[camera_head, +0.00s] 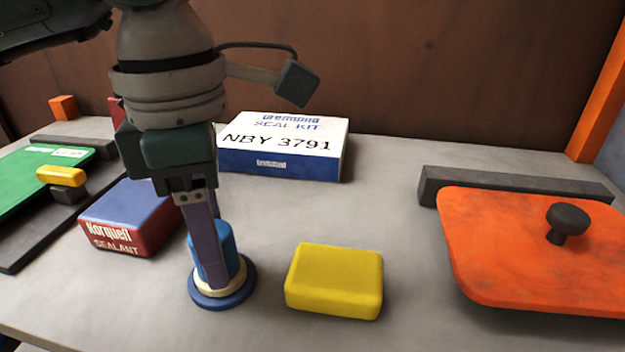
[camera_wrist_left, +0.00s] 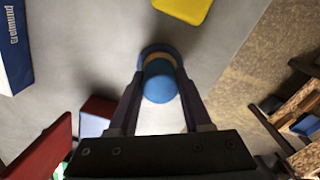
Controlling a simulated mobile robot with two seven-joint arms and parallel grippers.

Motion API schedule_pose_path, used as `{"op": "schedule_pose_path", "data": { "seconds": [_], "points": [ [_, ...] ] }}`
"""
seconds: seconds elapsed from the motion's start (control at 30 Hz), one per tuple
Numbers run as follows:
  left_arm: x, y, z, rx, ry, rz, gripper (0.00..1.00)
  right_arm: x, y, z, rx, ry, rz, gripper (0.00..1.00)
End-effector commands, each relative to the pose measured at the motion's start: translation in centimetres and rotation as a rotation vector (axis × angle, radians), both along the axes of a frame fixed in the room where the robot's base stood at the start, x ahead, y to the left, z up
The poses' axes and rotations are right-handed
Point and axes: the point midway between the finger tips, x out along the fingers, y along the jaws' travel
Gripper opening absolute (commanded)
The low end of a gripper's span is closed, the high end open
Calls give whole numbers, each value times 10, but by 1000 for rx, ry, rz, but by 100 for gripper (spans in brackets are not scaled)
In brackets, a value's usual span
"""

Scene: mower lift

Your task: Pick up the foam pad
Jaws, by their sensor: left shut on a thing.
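A yellow rounded block (camera_head: 334,280), which looks like the foam pad, lies flat on the grey worktop; its edge also shows at the top of the left wrist view (camera_wrist_left: 184,8). My left gripper (camera_head: 214,272) points down to its left, apart from it. The gripper is shut on a blue cylinder (camera_head: 228,250) with a cream ring and a wide blue disc base, which stands upright on or just above the worktop. In the left wrist view the cylinder (camera_wrist_left: 160,88) is between the two fingers. My right gripper is not in view.
A white and blue seal kit box (camera_head: 283,147) stands behind. A red and blue sealant box (camera_head: 128,220) is to the left, near a green board (camera_head: 30,182). An orange panel with a black knob (camera_head: 500,240) is at the right. Worktop around the yellow block is clear.

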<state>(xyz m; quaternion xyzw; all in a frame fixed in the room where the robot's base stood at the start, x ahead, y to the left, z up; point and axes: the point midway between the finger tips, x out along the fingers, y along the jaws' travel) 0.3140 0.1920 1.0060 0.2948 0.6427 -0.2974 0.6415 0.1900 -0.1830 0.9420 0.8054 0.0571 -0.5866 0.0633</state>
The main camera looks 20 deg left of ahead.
Motion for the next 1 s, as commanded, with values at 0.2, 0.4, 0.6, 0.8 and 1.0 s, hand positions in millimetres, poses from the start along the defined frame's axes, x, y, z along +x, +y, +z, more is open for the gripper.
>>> {"op": "schedule_pose_path", "data": {
  "seconds": [0.2, 0.4, 0.6, 0.8, 1.0],
  "points": [
    [0, 0, 0, 0, 0, 0, 11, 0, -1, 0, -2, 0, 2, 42],
    [0, 0, 0, 0, 0, 0, 0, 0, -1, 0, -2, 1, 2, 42],
    [0, 0, 1, -1, -1, 0, 0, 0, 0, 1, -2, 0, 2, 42],
    [0, 0, 17, 1, -2, 0, 0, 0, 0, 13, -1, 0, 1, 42],
    [1, 0, 63, 0, -3, 1, 0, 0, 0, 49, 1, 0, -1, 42]
  ]
}}
